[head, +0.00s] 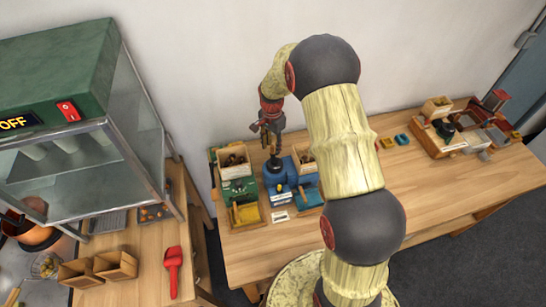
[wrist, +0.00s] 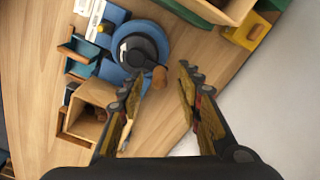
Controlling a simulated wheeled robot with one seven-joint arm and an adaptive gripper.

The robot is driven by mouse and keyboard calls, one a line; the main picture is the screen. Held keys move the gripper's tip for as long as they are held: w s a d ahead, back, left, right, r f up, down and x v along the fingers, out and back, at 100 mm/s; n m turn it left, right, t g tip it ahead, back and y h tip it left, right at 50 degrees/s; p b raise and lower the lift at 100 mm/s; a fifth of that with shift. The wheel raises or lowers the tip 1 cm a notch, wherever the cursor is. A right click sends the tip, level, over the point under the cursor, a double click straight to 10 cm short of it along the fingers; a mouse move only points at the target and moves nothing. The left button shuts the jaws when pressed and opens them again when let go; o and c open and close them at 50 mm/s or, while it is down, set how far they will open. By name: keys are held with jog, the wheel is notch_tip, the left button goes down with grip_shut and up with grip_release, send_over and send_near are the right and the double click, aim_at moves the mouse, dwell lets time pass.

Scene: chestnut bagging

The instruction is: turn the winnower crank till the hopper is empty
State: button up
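A blue machine (head: 277,180), which looks like the winnower, stands on the wooden table in the head view. In the wrist view its round blue body (wrist: 122,36) carries a dark hub and arm (wrist: 140,52) that ends in a brown knob (wrist: 159,78). My gripper (head: 272,146) points down over this machine. In the wrist view my gripper (wrist: 162,76) is open, with the knob seen between its fingertips. I cannot tell whether a finger touches the knob. A wooden box (head: 304,160) beside the machine may be the hopper; its contents are not clear.
A green unit (head: 238,190) with brown contents on top and a yellow tray (head: 246,214) stands close left. Other wooden equipment (head: 447,138) is at the table's right. A glass-sided green cabinet (head: 70,75) stands far left, near a red scoop (head: 173,264). The table's middle is fairly clear.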

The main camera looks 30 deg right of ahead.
jog(key=shift+f, duration=0.15)
jog(key=shift+f+b, duration=0.6)
jog(key=shift+f, duration=0.2)
jog(key=shift+c, duration=1.3)
